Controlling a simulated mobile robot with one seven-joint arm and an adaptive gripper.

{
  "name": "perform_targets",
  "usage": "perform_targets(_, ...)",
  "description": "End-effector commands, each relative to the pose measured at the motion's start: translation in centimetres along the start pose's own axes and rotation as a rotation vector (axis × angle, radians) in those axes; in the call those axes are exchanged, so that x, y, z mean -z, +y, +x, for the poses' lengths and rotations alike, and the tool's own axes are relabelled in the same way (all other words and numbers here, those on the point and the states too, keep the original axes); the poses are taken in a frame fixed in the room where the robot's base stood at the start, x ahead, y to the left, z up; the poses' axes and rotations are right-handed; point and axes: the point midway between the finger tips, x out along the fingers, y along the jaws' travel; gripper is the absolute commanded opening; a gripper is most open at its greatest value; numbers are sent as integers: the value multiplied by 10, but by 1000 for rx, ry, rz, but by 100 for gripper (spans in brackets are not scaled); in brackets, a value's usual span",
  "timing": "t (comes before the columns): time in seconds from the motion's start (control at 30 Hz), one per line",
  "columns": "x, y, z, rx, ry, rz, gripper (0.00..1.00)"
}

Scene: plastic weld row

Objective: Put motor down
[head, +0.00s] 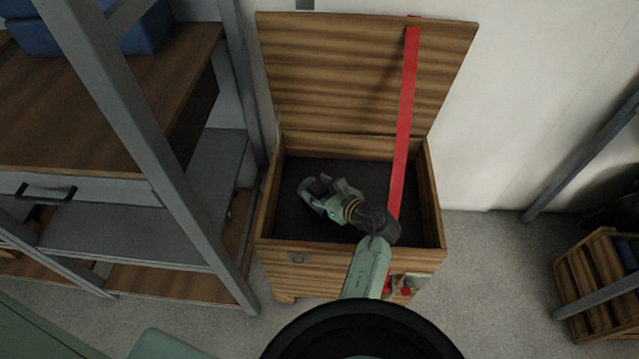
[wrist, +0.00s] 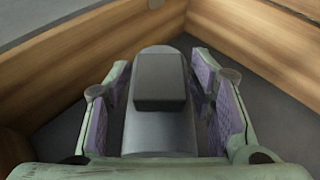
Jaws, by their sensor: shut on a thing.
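The motor (wrist: 160,110) is a dark grey rounded body with a black box on top; it sits between the purple-padded fingers in the wrist view. It shows small and dark in the head view (head: 319,186). My gripper (head: 316,192) is shut on the motor and is inside the open wooden chest (head: 435,195). The chest's dark floor (wrist: 282,110) lies beneath. Whether the motor touches that floor I cannot tell.
The chest's lid (head: 330,75) stands open at the back, with a red strip (head: 405,110) running down from it into the chest. A metal shelf rack (head: 150,150) stands close on the left. A wooden crate (head: 590,290) stands at the right, with clear floor between.

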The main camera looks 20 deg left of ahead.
Motion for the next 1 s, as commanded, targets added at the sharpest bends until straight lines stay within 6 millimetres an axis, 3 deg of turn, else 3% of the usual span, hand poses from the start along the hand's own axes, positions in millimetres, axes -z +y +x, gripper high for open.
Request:
perform_targets(0.2,18,-1,8,2,-5,-1,0)
perform_targets(0.63,23,-1,10,1,-5,-3,0)
perform_targets(0.67,26,0,11,0,1,0,50)
perform_targets(1.0,26,0,10,0,1,1,70)
